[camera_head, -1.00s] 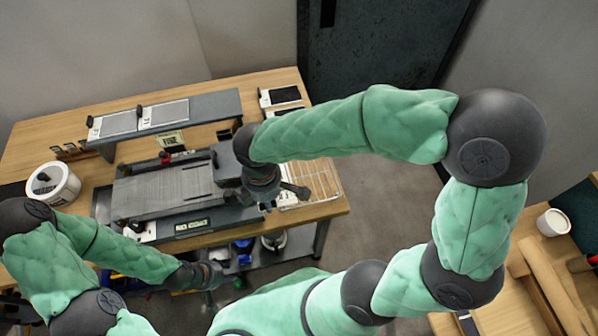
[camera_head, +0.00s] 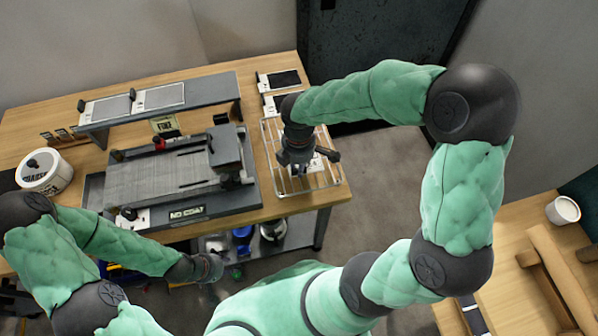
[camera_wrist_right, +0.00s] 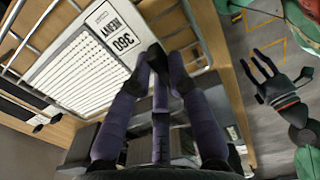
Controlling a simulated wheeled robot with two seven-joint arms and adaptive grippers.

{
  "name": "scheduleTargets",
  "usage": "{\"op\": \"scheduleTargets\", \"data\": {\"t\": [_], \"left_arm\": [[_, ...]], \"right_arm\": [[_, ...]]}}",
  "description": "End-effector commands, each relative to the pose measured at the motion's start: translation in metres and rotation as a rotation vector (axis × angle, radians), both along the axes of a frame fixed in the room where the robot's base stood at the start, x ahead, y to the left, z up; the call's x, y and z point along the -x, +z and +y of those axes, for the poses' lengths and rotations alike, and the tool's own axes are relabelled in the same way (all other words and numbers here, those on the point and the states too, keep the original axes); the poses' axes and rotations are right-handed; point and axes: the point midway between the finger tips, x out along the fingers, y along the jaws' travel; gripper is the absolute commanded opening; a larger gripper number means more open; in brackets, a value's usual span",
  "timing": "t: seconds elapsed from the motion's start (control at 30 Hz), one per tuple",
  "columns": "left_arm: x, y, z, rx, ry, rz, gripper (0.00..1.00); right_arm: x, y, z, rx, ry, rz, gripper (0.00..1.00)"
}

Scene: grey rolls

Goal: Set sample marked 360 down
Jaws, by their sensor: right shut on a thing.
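The sample (camera_wrist_right: 75,72) is a flat plate with a pale striped panel and a white label that reads 360. My right gripper (camera_wrist_right: 157,55) is shut on its label end. In the head view the right gripper (camera_head: 298,172) is over the wire rack (camera_head: 330,183) at the table's right end, and a white part of the sample (camera_head: 319,163) shows beside it. I cannot tell whether the sample touches the rack. My left gripper (camera_head: 210,268) is empty, low in front of the table; its fingers look apart in the right wrist view (camera_wrist_right: 258,70).
The coating machine (camera_head: 165,180) with a NO COAT sign stands left of the rack. Two samples lie on the raised grey shelf (camera_head: 215,98). Two dark-panelled samples (camera_head: 284,79) lie behind the rack. A white tub (camera_head: 45,172) stands at the left.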

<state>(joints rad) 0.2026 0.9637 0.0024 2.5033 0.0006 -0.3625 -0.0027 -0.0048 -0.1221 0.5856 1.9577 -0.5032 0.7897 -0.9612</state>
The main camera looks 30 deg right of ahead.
Motion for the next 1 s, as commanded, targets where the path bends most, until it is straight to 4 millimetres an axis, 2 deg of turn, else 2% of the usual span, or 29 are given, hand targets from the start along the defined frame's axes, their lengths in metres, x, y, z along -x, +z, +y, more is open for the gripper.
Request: {"op": "scheduleTargets", "data": {"t": [0.1,0.2,0.6,0.63,0.7,1.0], "left_arm": [[0.000,-0.009,0.000,0.000,0.000,0.000,0.40],[0.000,-0.013,0.000,0.000,0.000,0.000,0.40],[0.000,-0.014,0.000,0.000,0.000,0.000,0.40],[0.000,-0.014,0.000,0.000,0.000,0.000,0.40],[0.000,-0.013,0.000,0.000,0.000,0.000,0.40],[0.000,-0.013,0.000,0.000,0.000,0.000,0.40]], "right_arm": [[0.000,-0.021,-0.001,-0.001,-0.001,0.003,0.00],[0.000,-0.032,-0.001,0.000,-0.001,0.001,0.00],[0.000,-0.036,-0.001,0.000,-0.001,0.001,0.00],[0.000,-0.036,-0.001,0.000,-0.001,0.001,0.21],[0.000,-0.035,-0.001,0.000,-0.001,0.001,0.41],[0.000,-0.035,-0.001,0.000,-0.001,0.001,0.42]]}}
